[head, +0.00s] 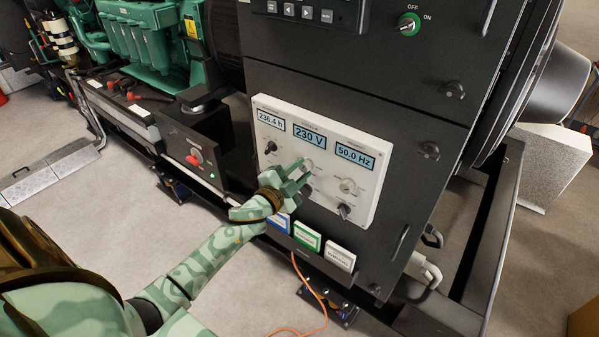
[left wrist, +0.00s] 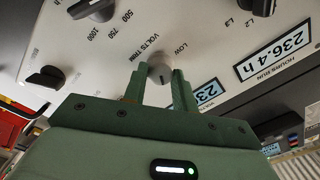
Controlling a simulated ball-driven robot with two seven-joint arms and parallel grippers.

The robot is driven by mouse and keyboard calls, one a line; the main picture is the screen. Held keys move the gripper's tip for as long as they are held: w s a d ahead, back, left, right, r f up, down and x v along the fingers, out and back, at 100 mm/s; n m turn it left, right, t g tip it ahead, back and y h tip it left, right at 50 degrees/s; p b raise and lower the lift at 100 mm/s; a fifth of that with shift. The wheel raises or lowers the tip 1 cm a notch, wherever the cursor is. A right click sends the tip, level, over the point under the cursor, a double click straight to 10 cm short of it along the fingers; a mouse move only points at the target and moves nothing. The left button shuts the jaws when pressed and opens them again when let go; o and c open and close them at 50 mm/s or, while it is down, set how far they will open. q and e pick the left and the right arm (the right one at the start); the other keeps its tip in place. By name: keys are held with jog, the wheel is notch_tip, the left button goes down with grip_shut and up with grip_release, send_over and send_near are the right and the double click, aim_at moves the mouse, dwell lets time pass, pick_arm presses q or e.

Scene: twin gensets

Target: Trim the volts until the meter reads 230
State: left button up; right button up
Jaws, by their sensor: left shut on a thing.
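The white meter panel (head: 375,205) is on the dark genset cabinet. Its middle display (head: 309,136) reads 230 V in the head view. In the left wrist view the volts display (left wrist: 208,92) is partly hidden and only "23" shows. My left gripper (head: 304,168) is at the panel, just below the volts display. It is shut on the grey volts trim knob (left wrist: 160,72), which sits between the fingertips with its "VOLTS TRIM" label beside it. In the head view the fingers partly cover this knob. My right gripper is not in view.
The hours display (head: 271,118) reads 236.4 h and the frequency display (head: 355,155) 50.0 Hz. Other knobs, such as a black one (head: 270,147) and a lower one (head: 344,211), are close by. Cabinet handles (head: 400,243) stick out to the lower right. An orange cable (head: 309,287) lies on the floor.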

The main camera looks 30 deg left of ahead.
pick_arm(q)
jog(key=shift+m, duration=0.3)
jog(key=o, duration=1)
jog(key=shift+c, duration=0.2)
jog(key=s+a, duration=0.1)
jog(key=s, duration=1.5)
jog(key=shift+s+b, duration=0.15)
jog(key=shift+b, duration=0.3)
jog(key=shift+f, duration=0.1)
